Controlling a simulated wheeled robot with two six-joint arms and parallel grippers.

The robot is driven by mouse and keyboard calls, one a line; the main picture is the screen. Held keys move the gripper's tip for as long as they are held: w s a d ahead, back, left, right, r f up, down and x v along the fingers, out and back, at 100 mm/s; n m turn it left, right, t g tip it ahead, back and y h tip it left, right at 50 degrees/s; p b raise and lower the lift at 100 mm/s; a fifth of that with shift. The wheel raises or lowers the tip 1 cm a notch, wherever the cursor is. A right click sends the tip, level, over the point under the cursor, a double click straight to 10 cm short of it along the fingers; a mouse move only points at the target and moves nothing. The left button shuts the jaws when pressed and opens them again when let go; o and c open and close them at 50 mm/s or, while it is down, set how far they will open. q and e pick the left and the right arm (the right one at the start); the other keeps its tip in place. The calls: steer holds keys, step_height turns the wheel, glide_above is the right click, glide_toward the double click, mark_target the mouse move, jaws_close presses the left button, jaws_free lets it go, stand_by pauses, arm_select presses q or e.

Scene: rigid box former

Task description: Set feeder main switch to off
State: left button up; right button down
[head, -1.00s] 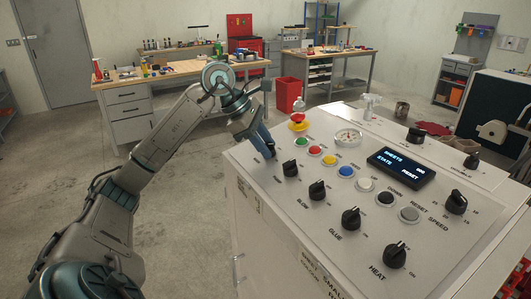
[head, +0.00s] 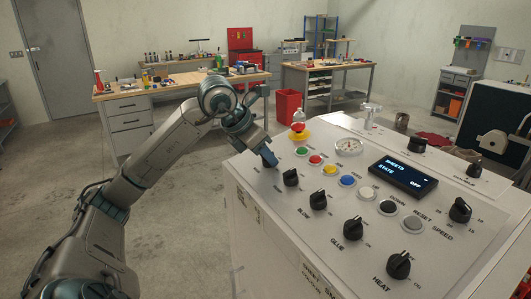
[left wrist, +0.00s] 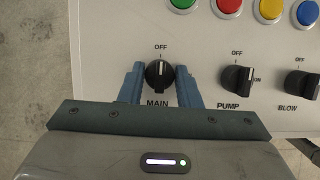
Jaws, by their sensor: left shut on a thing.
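The main switch is a black knob (left wrist: 160,74) above the label MAIN in the left wrist view. Its white pointer line points up to the OFF mark. My left gripper (left wrist: 160,84) is shut on this knob, with one blue finger on each side. In the head view my left gripper (head: 269,160) reaches down to the panel's far left corner and hides the knob. The dark display (head: 403,178) reads SHEETS and STATE OFF. My right gripper is not in view.
The PUMP knob (left wrist: 237,80) stands close to the right of my fingers, with the BLOW knob (left wrist: 302,85) beyond. Green (head: 302,151), red, yellow and blue buttons line the panel behind. A red-topped yellow emergency button (head: 299,132) stands near the far edge.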

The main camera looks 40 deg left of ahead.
arm_select(q)
steer(key=shift+f+n, duration=0.1)
steer(key=shift+n, duration=0.2)
steer(key=o, duration=0.9)
steer(key=shift+o, duration=0.2)
steer(key=shift+s, duration=0.1)
steer(key=shift+r, duration=0.25)
steer(key=b+v, duration=0.1)
steer(key=v, duration=0.9)
steer(key=shift+s+b, duration=0.25)
steer(key=shift+b, duration=0.1)
